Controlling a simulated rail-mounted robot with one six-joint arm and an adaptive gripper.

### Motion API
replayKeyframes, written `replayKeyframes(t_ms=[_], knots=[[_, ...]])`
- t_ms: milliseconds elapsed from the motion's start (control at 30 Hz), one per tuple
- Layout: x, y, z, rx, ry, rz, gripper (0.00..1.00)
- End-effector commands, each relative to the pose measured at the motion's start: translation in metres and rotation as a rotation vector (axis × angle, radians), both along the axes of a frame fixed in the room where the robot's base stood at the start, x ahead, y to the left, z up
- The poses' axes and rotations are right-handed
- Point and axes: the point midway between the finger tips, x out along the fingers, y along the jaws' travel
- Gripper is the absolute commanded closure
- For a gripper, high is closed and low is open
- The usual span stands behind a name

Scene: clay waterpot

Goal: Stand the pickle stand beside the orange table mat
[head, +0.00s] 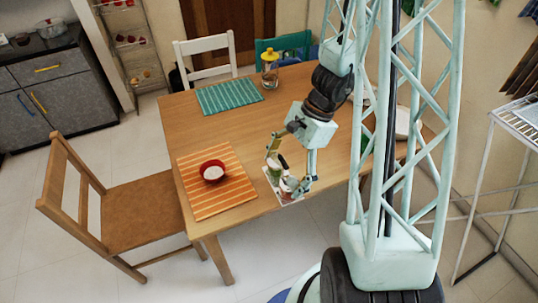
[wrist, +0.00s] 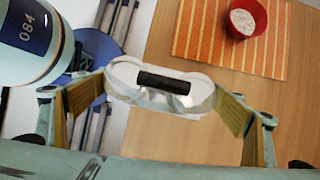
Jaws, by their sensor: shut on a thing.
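The orange striped table mat (head: 232,201) lies at the left front of the wooden table. A red bowl with white contents (head: 213,172) stands on it. My gripper (head: 289,178) is just right of the mat, over the table's front edge. It is shut on the pickle stand (head: 285,199), which has a pale body with green and dark items at it. In the wrist view, the pickle stand (wrist: 160,98) shows a white rounded top with a black bar between my fingers (wrist: 160,105). The orange mat (wrist: 200,32) is beyond it. I cannot tell whether the stand touches the table.
A teal mat (head: 229,95) lies at the far left of the wooden table (head: 235,132), with a yellowish jar (head: 270,68) beside it. A wooden chair (head: 135,208) stands on the left. White (head: 207,57) and teal (head: 283,45) chairs stand behind. Bare tabletop lies between the mats.

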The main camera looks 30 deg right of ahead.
Motion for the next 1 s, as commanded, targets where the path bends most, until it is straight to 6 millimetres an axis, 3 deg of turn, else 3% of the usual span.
replayKeyframes(t_ms=[267, 1000], knots=[[0.029, -0.008, -0.002, -0.001, -0.002, 0.001, 0.3], [0.135, -0.039, -0.013, 0.0, -0.001, 0.001, 0.3]])
